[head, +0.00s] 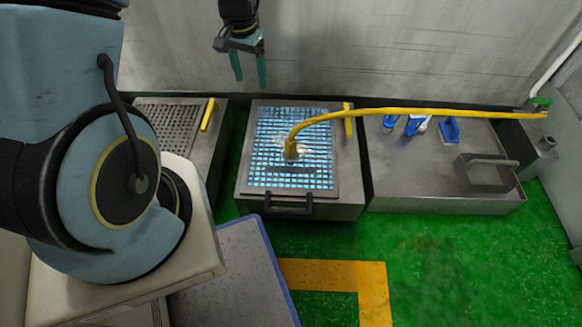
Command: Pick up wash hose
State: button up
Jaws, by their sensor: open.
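The wash hose (390,112) is a long yellow tube. It runs from a green fitting (541,102) at the right wall, over the right metal box, to the middle box. Its free end bends down onto the blue-lit grid (265,135) of the middle box, where a nozzle end (291,150) shows with a pale splash around it. My gripper (249,70) is at the top of the head view, pointing down with two teal fingers apart. It is empty, up and to the left of the hose end, and not touching it.
A metal box (210,165) with a perforated top and yellow handle stands left. The right box (400,180) carries several blue brush-like items (415,125) and a metal handle (487,170). A grey wall (400,50) stands behind. Green floor (450,250) is open in front.

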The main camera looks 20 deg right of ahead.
aim_at(291, 148)
jog(key=d+f+m+b, duration=0.1)
jog(key=d+f+b, duration=0.1)
jog(key=f, duration=0.5)
jog(key=s+d+f+m+b, duration=0.1)
jog(key=d+f+b, duration=0.2)
jog(key=f, duration=0.3)
jog(key=s+d+f+m+b, duration=0.1)
jog(key=d+f+m+b, duration=0.1)
jog(key=d+f, duration=0.2)
jog(key=shift+s+d+f+b, duration=0.1)
jog(key=shift+d+f+b, duration=0.1)
jog(key=shift+f, duration=0.75)
jog(key=shift+s+d+f+b, duration=0.1)
jog(key=shift+d+f+b, duration=0.1)
jog(key=shift+f, duration=0.7)
notch_tip(291, 148, down, 10)
jog(key=b, duration=0.3)
jog(key=shift+s+f, duration=0.15)
jog(key=shift+f, duration=0.05)
jog(key=shift+c, duration=0.3)
grip_shut()
